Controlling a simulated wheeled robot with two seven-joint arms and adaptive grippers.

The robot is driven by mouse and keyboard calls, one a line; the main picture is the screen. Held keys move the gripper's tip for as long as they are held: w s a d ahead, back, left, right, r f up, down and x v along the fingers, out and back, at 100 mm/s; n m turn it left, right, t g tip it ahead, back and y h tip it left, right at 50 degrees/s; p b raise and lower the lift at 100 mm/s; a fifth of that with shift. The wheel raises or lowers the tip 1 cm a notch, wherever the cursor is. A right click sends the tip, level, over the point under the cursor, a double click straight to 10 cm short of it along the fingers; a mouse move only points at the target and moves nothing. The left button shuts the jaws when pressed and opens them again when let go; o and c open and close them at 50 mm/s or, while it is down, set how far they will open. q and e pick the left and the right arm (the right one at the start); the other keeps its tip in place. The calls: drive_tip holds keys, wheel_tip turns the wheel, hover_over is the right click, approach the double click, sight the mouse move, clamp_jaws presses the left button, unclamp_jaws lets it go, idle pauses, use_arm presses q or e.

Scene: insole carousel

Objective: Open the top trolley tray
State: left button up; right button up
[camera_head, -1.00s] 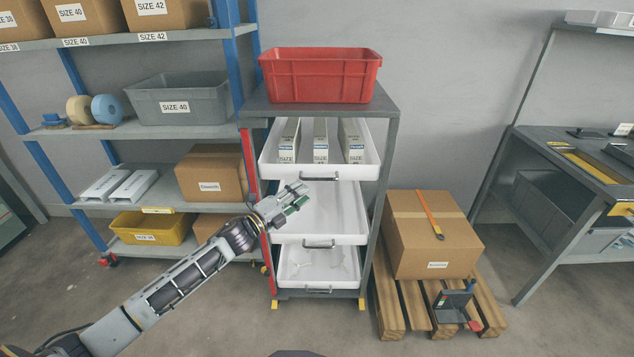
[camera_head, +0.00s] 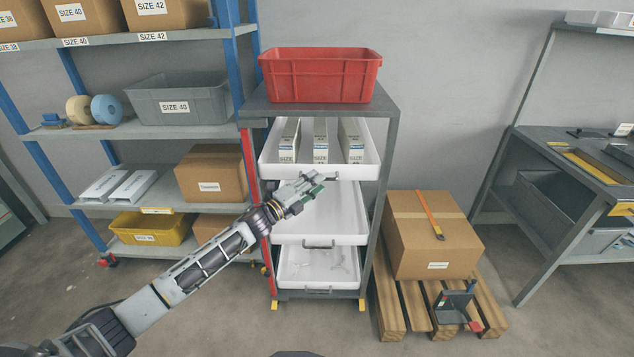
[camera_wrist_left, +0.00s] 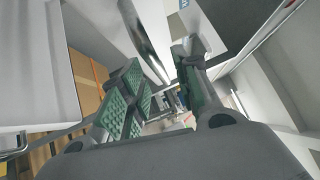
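The grey trolley (camera_head: 392,125) holds white trays one above the other. The top tray (camera_head: 270,165) carries three upright white boxes (camera_head: 321,140), and its inside shows below the trolley's top. Its metal handle (camera_head: 345,179) is on the front face, partly hidden by my fingers. My left gripper (camera_head: 318,184) is at this handle, with its fingers spread. In the left wrist view, a shiny bar (camera_wrist_left: 146,40) shows between the two open green-padded fingers (camera_wrist_left: 160,88), which do not appear closed on it. Contact cannot be told. My right gripper is not in view.
A red crate (camera_head: 320,78) stands on the trolley. The middle tray (camera_head: 345,215) and bottom tray (camera_head: 300,270) are below. A shelf rack (camera_head: 95,133) is at left. A cardboard box (camera_head: 430,240) on a pallet (camera_head: 390,310) is at right. Floor in front is clear.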

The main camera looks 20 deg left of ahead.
use_arm(q)
drive_tip(key=shift+w+d+r, duration=0.1)
drive_tip(key=shift+w+d, duration=0.2)
drive_tip(key=shift+w, duration=0.35)
drive_tip(key=shift+c, duration=0.2)
clamp_jaws()
